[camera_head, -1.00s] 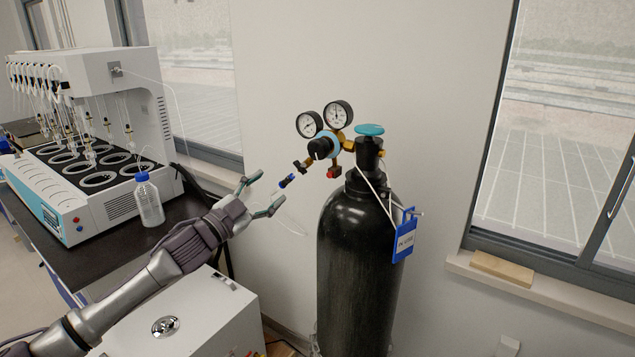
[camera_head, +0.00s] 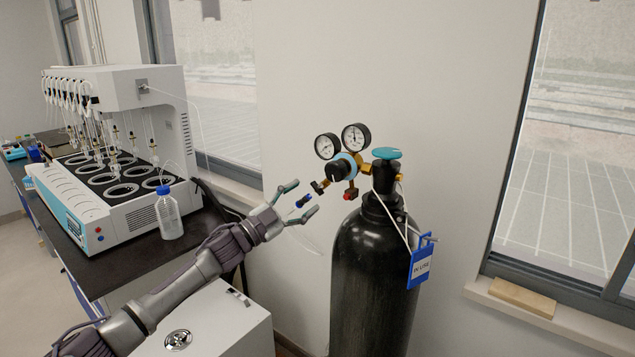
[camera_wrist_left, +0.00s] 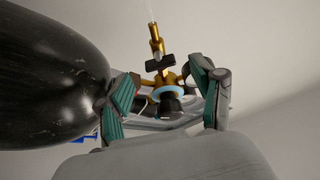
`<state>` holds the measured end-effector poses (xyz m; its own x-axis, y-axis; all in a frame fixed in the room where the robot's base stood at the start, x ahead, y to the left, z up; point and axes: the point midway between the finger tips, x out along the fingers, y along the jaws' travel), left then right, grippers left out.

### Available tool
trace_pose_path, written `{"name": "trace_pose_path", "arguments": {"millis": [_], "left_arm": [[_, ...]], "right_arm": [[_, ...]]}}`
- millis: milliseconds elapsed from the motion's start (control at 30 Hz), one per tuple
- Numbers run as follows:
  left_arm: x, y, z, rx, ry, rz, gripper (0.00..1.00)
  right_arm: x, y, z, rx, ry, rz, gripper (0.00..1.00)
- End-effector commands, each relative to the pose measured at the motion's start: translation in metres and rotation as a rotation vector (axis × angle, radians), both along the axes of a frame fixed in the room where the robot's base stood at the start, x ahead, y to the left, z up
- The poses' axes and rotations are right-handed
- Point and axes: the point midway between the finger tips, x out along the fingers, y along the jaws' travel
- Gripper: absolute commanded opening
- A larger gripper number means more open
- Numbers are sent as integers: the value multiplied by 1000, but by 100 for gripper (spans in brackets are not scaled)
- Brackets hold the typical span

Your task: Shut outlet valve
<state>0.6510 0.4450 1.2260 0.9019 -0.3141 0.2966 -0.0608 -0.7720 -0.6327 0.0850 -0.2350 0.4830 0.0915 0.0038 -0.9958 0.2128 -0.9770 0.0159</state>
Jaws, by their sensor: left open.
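The outlet valve, with a black wing handle on a brass stem (camera_wrist_left: 160,63), shows in the left wrist view; in the head view its small dark handle (camera_head: 319,187) sits at the lower left of the regulator. My left gripper (camera_head: 301,199) is open and empty, left of the regulator. In the wrist view the valve handle lies between the open fingers (camera_wrist_left: 163,72), apparently without contact. The black regulator knob with its blue ring (camera_head: 341,170) is beside it. My right gripper is not in view.
A black gas cylinder (camera_head: 375,270) with a teal top handwheel (camera_head: 387,153), two gauges (camera_head: 355,137) and a blue "IN USE" tag (camera_head: 422,265) stands close right. The distiller (camera_head: 120,160) and a blue-capped bottle (camera_head: 169,215) stand on the bench at left.

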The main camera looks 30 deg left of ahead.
Motion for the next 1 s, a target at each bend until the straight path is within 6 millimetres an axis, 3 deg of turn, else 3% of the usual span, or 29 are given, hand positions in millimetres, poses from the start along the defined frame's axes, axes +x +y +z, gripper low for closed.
{"name": "trace_pose_path", "arguments": {"millis": [33, 300, 700, 1000], "left_arm": [[9, -2, 8, -3, -3, 2, 67], [41, -14, 15, -3, 0, 1, 67], [47, -16, 15, 0, 1, 0, 67], [47, -16, 15, 0, 1, 1, 17]], "right_arm": [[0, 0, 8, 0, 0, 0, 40], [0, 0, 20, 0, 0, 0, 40], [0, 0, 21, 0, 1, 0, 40], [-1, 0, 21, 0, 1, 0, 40]]}}
